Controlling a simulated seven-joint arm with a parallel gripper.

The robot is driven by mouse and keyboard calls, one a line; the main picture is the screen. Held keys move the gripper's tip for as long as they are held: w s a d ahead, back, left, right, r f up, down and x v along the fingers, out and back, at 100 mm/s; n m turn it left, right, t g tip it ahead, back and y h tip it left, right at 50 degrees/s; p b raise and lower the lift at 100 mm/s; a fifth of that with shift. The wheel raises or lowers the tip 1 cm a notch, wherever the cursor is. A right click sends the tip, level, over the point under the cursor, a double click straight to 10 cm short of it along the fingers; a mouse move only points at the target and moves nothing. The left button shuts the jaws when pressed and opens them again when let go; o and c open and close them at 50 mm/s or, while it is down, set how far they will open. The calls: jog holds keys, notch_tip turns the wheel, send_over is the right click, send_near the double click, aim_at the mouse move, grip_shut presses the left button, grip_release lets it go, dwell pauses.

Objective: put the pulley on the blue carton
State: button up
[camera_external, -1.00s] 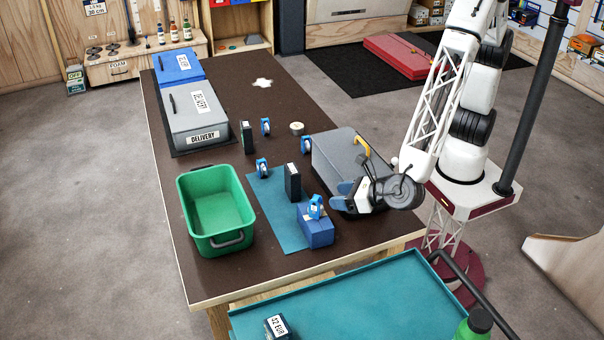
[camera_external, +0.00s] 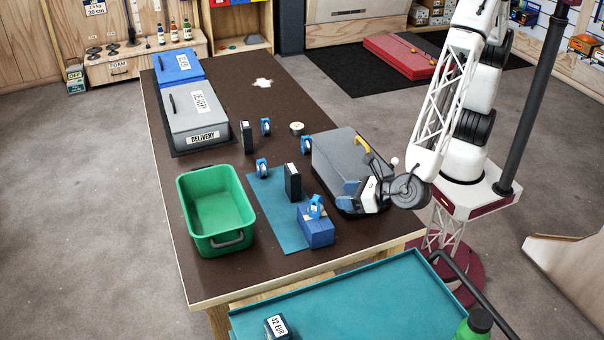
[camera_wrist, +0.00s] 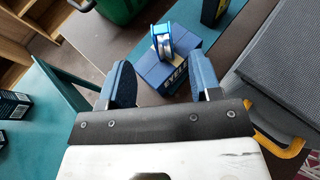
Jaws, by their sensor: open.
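A blue and white pulley (camera_external: 315,207) rests on top of the blue carton (camera_external: 317,234), which stands near the table's front edge. In the wrist view the pulley (camera_wrist: 162,42) sits on the lettered carton (camera_wrist: 176,74), ahead of my fingers. My gripper (camera_external: 350,196) is open and empty, to the right of the pulley and apart from it. In the wrist view its two blue fingers (camera_wrist: 163,84) are spread wide, with the carton beyond and between them. The contact under the pulley is partly hard to see.
Other blue pulleys stand at the teal mat (camera_external: 281,225), beside the grey case (camera_external: 336,150) and farther back (camera_external: 265,126). A black box (camera_external: 293,182) stands behind the carton. A green bin (camera_external: 210,205) is to the left. The grey case lies close beside my gripper.

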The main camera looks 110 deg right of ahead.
jog(key=s+d+r+m+g+y, duration=0.1)
jog(key=s+d+r+m+g, duration=0.2)
jog(key=s+d+r+m, duration=0.55)
jog(key=s+d+r+m+g+y, duration=0.1)
jog(key=s+d+r+m+g, duration=0.3)
jog(key=s+d, duration=0.55)
jog(key=s+d+r+m+y, duration=0.1)
jog(key=s+d+m+y, duration=0.2)
jog(key=s+m, duration=0.4)
jog(key=s+d+r+m+y, duration=0.2)
jog(key=s+d+m+y, duration=0.2)
jog(key=s, duration=0.9)
jog(key=m, duration=0.3)
jog(key=shift+s+y, duration=0.3)
jog(key=shift+y, duration=0.1)
